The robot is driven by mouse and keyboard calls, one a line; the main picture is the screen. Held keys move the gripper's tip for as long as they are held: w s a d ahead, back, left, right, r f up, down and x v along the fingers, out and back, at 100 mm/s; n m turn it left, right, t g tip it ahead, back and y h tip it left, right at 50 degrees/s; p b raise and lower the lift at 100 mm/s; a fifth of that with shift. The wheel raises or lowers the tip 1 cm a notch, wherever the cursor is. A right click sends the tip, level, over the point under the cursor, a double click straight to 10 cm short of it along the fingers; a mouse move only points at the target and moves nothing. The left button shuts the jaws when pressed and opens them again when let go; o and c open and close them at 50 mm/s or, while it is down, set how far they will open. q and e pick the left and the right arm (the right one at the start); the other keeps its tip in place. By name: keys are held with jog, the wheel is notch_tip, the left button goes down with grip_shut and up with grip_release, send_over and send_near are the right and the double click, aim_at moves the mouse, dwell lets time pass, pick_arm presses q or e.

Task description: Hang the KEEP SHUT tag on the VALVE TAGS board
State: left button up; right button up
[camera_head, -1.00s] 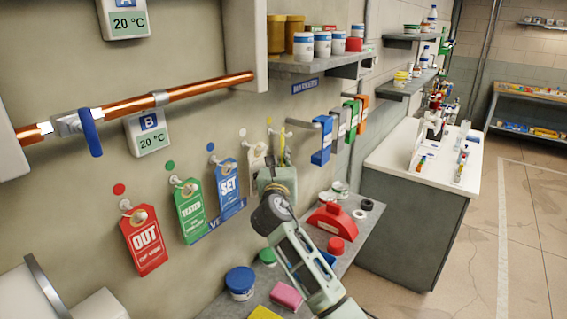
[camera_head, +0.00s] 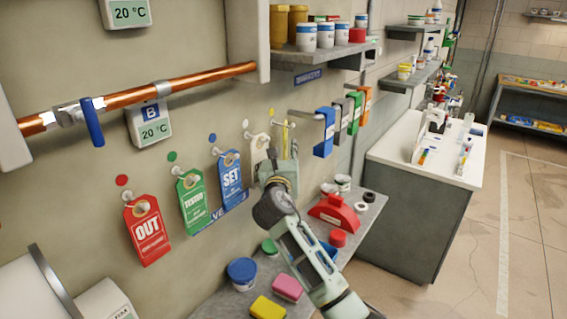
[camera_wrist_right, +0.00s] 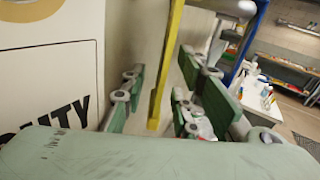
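The VALVE TAGS board is the wall row of pegs under coloured dots; its blue label (camera_head: 202,222) is partly covered. A red OUT tag (camera_head: 148,232), green TESTED tag (camera_head: 192,203), blue SET tag (camera_head: 231,183) and cream tag (camera_head: 259,149) hang there. A yellow tag (camera_head: 286,136), seen nearly edge-on, is by the peg under the yellow dot; its text is unreadable. My right gripper (camera_head: 281,168) is just below it. In the wrist view the yellow tag (camera_wrist_right: 166,70) hangs between spread green finger pads, apparently apart from both. No KEEP SHUT lettering is legible. My left gripper is not in view.
The cream tag (camera_wrist_right: 50,70) is close left of the right gripper in the wrist view. A lower shelf (camera_head: 222,303) with jars and sponges is below; a jar shelf (camera_head: 318,57) is above.

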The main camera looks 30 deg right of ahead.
jog(key=v, duration=1.1)
jog(key=shift+s, duration=0.2)
